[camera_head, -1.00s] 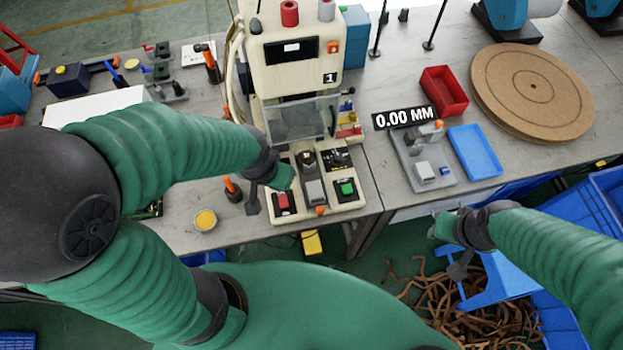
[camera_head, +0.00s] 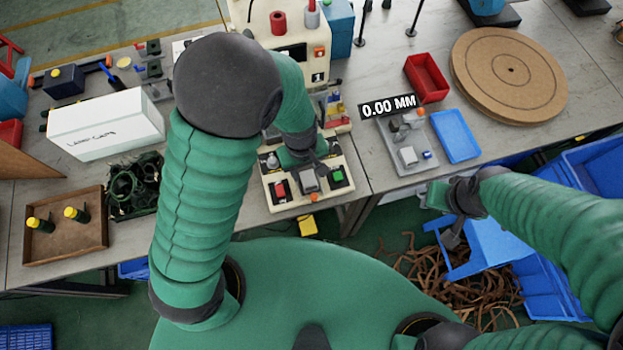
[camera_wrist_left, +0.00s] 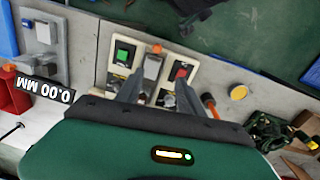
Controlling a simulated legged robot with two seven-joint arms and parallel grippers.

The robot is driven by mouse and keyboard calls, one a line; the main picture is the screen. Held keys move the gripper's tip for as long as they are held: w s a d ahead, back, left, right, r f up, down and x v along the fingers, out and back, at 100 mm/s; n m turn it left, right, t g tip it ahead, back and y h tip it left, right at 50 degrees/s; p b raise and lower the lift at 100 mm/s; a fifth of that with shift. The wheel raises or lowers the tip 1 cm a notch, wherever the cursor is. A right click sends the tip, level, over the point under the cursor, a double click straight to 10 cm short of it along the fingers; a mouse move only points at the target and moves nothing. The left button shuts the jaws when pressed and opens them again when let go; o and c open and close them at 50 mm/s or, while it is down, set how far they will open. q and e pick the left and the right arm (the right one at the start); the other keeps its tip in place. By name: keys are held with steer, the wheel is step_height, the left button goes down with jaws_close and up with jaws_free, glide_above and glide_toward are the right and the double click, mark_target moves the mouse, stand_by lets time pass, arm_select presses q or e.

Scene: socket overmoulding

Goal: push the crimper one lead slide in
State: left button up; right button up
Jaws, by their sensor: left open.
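Crimper one (camera_head: 292,30) is the cream machine marked 1 in the head view, partly hidden behind my left arm. Its lead slide, a grey block (camera_head: 309,181), sits on the front base between a red button (camera_head: 280,189) and a green button (camera_head: 337,176). My left gripper (camera_head: 308,160) is over the base just behind the slide. In the left wrist view the gripper (camera_wrist_left: 158,84) is open, its fingers on either side of the grey slide (camera_wrist_left: 153,67); contact cannot be told. My right gripper (camera_head: 447,212) hangs to the right, away from the crimper, its jaws unclear.
Right of the crimper are a grey gauge fixture (camera_head: 405,150) with a 0.00 MM display (camera_head: 388,106), a red bin (camera_head: 427,78) and a blue tray (camera_head: 456,136). On the left are a white box (camera_head: 105,128) and a brown tray (camera_head: 65,255). The table's front edge is close.

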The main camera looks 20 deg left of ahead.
mark_target(314, 196)
arm_select(q)
steer(key=d+f+b, duration=0.1)
steer(key=f+b, duration=0.4)
steer(key=f, duration=0.1)
steer(key=f+n+b, duration=0.1)
steer(key=f+b, duration=0.4)
steer(key=f, duration=0.1)
steer(key=d+f+n+b, duration=0.1)
steer(key=f+b, duration=0.4)
steer(key=b, duration=0.1)
steer(key=shift+w+d+f, duration=0.2)
steer(key=shift+d+f, duration=0.15)
steer(key=shift+f, duration=0.25)
arm_select(e)
steer(key=s+x, duration=0.3)
steer(key=x, duration=1.1)
steer(key=shift+d+f, duration=0.4)
steer(key=shift+d, duration=0.05)
arm_select(q)
steer(key=shift+a, duration=0.1)
arm_select(e)
steer(key=shift+a, duration=0.1)
arm_select(q)
steer(key=shift+r, duration=0.1)
steer(key=shift+c, duration=1)
jaws_close()
arm_select(e)
steer(key=shift+s, duration=0.1)
steer(key=shift+a, duration=0.1)
